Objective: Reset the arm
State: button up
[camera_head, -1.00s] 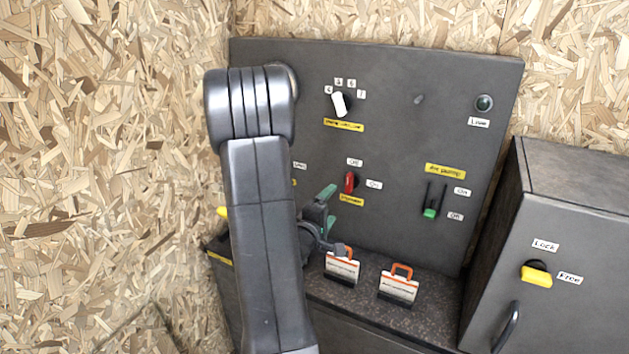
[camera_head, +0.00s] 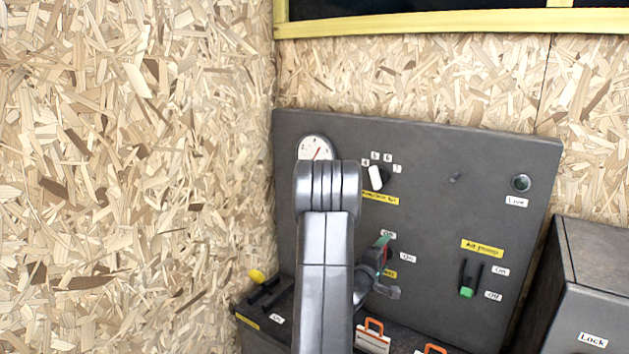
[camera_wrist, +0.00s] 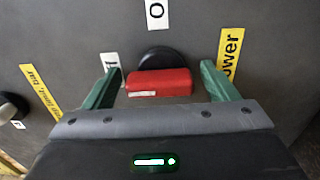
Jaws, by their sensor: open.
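My gripper (camera_wrist: 160,88) is open, with its two green fingers on either side of the red switch (camera_wrist: 158,83) in the wrist view. I cannot tell whether the fingers touch it. In the head view my gripper (camera_head: 380,262) is partly behind my grey arm (camera_head: 326,262), in front of the dark control panel (camera_head: 440,200). My arm rises from the bottom of the head view and hides part of the panel.
The panel also bears a gauge (camera_head: 314,149), a white knob (camera_head: 376,178), a green-tipped air pump switch (camera_head: 467,291) and a round lamp (camera_head: 521,183). Orange-handled padlocks (camera_head: 373,338) stand below. A dark cabinet (camera_head: 590,300) stands at right. A chipboard wall (camera_head: 130,180) fills the left.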

jog(key=shift+s+a, duration=0.1)
jog(key=b+v, duration=0.3)
jog(key=v, duration=1)
jog(key=p+x, duration=0.3)
jog(key=x, duration=1)
jog(key=shift+w+d, duration=0.2)
jog(key=shift+f+m+b, duration=0.15)
jog(key=shift+m+b, duration=0.15)
jog(key=shift+m, duration=0.2)
jog(key=shift+s+a+m+b, duration=0.15)
jog(key=shift+m+b, duration=0.15)
jog(key=shift+m, duration=0.6)
jog(key=m+b, duration=0.2)
jog(key=m, duration=0.4)
jog(key=m+b, duration=0.1)
jog(key=m, duration=0.4)
jog(key=shift+m, duration=2.1)
